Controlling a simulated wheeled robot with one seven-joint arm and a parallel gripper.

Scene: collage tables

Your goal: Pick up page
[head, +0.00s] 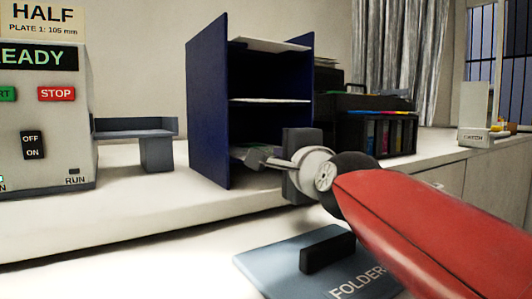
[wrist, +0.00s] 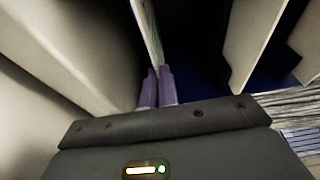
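A dark blue sorter (head: 208,105) with open shelves stands on the counter, white sheets on its upper levels. My gripper (head: 252,158) reaches into its lowest opening from the right. In the wrist view, my gripper's two purple fingers (wrist: 158,86) are nearly together, with the edge of a thin page (wrist: 150,35) running between them. The gripper looks shut on this page. The page is seen edge-on, so its face is mostly hidden. In the head view, the page at the fingertips is too small to make out clearly.
A machine (head: 45,115) with a STOP button and a grey ledge (head: 135,128) stand left of the sorter. A black rack (head: 385,130) with coloured items stands behind my arm. A blue-grey folder plate (head: 285,260) with a black handle lies in front. The left counter front is clear.

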